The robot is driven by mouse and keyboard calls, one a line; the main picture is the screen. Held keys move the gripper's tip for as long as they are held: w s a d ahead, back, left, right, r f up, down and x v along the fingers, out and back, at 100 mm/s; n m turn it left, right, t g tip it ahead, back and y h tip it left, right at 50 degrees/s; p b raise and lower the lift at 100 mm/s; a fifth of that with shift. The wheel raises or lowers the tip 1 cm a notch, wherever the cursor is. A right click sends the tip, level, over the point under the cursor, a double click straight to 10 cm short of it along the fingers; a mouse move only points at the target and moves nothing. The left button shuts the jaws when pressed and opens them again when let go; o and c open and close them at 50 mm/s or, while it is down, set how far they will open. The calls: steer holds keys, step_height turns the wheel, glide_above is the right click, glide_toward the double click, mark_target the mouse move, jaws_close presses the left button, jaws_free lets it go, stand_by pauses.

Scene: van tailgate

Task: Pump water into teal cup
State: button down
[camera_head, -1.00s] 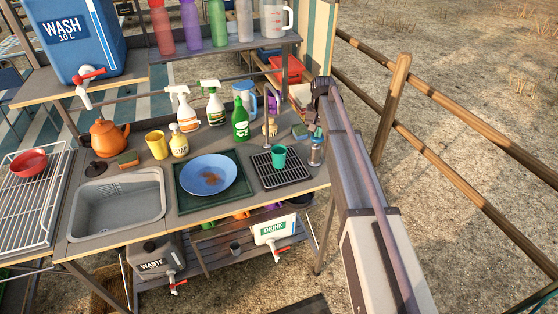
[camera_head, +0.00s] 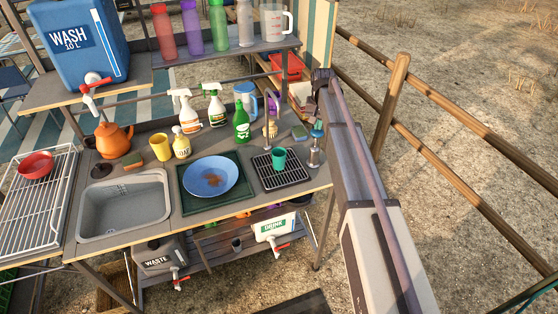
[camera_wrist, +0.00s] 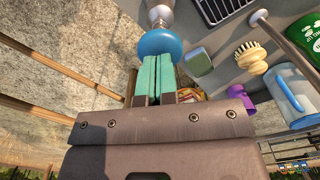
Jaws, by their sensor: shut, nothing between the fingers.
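The teal cup (camera_head: 279,156) stands upright on the black drain grate (camera_head: 264,178) at the right of the counter, below the grey tap spout (camera_head: 268,120). A metal hand pump (camera_head: 315,157) with a blue knob (camera_head: 316,134) stands to its right. The blue knob (camera_wrist: 160,42) is also in the wrist view. My gripper (camera_head: 317,125) is shut and empty, directly over the knob. In the wrist view its teal fingers (camera_wrist: 151,76) are together, with their tips at the knob's edge; I cannot tell whether they touch it. The cup's inside is too small to read.
A green bottle (camera_head: 241,120), a scrub brush (camera_wrist: 250,58) and a sponge (camera_wrist: 199,62) are near the tap and pump. A blue plate (camera_head: 211,177) and a sink (camera_head: 122,205) lie left. A wooden fence (camera_head: 393,105) runs along the right.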

step_height(320, 180, up, 6)
steer(key=p, duration=0.6)
steer(key=shift+r, duration=0.15)
steer(key=shift+s+f, duration=0.15)
steer(key=shift+f, duration=0.05)
steer(key=s+f+n+b, duration=0.1)
steer(key=s+f+b, duration=0.2)
steer(key=s, duration=1.4)
steer(key=s+f+n+b, duration=0.1)
steer(key=s+f+b, duration=0.2)
steer(key=s, duration=1.5)
steer(key=shift+f, duration=0.2)
